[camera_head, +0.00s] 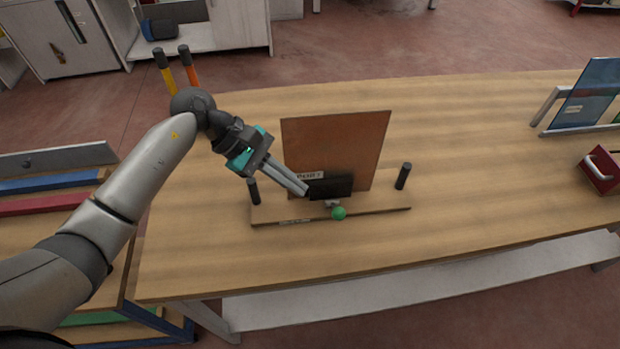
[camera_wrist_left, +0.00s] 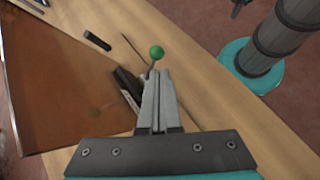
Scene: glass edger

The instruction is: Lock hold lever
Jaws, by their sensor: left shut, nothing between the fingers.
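The hold lever shows as a green ball knob (camera_head: 338,213) on a short metal stem, at the front of a black block (camera_head: 330,187) on a wooden base board (camera_head: 380,209). A brown upright panel (camera_head: 345,140) stands behind the block. My left gripper (camera_head: 304,190) is shut and empty, its fingertips close to the left side of the block, left of and behind the knob. In the left wrist view the green knob (camera_wrist_left: 156,52) shows just beyond the fingertips (camera_wrist_left: 160,72). Whether the fingers touch the block or lever cannot be told. My right gripper is out of view.
Two black posts (camera_head: 403,176) stand at the base board's ends, the left one (camera_head: 253,190) near my gripper. The wooden table (camera_head: 480,180) is clear around the board. A red block with a handle (camera_head: 600,170) and a rack with a blue panel (camera_head: 590,95) are at the right.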

